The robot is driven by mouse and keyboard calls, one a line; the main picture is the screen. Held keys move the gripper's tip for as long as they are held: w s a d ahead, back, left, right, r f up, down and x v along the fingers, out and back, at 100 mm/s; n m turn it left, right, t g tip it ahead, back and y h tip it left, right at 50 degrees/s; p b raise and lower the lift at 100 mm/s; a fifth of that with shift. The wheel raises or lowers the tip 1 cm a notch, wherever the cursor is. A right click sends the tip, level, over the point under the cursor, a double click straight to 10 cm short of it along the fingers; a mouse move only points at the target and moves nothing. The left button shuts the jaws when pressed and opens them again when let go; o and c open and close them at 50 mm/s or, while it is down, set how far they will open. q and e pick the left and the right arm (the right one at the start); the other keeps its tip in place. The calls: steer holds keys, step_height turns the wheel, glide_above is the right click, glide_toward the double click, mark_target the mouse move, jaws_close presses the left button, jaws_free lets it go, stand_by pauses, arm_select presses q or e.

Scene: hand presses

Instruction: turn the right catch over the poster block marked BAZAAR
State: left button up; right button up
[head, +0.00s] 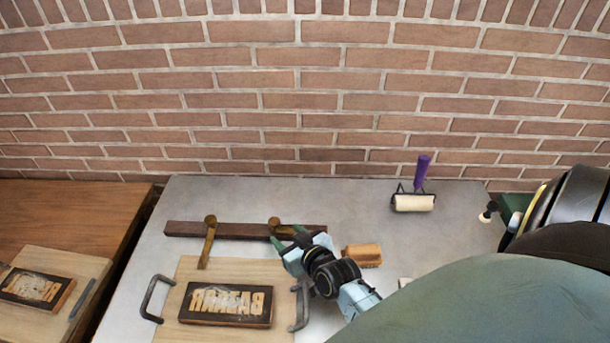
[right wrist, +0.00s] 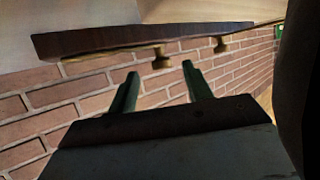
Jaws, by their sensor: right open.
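The poster block marked BAZAAR (head: 226,318), its letters mirrored, lies on a pale wooden board (head: 192,272) on the grey table. Behind it runs a dark wooden bar (head: 184,229) with two brass catches. The left catch (head: 208,245) points toward the block. The right catch (head: 274,221) has its round end on the bar; the rest is partly hidden by my gripper. My right gripper (head: 287,236) is open at the right catch. In the right wrist view a brass knob (right wrist: 161,59) shows ahead between its green fingers (right wrist: 162,85); contact cannot be told. My left gripper is out of view.
Dark handles (head: 156,300) flank the board. A wooden brush (head: 362,255) lies right of my gripper. A roller with a purple handle (head: 422,172) stands at the back right. Another block (head: 36,289) lies on a brown table at left. A brick wall (head: 300,110) closes the back.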

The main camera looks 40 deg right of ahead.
steer(key=s, duration=0.8)
steer(key=shift+a, duration=0.3)
steer(key=shift+c, duration=0.2)
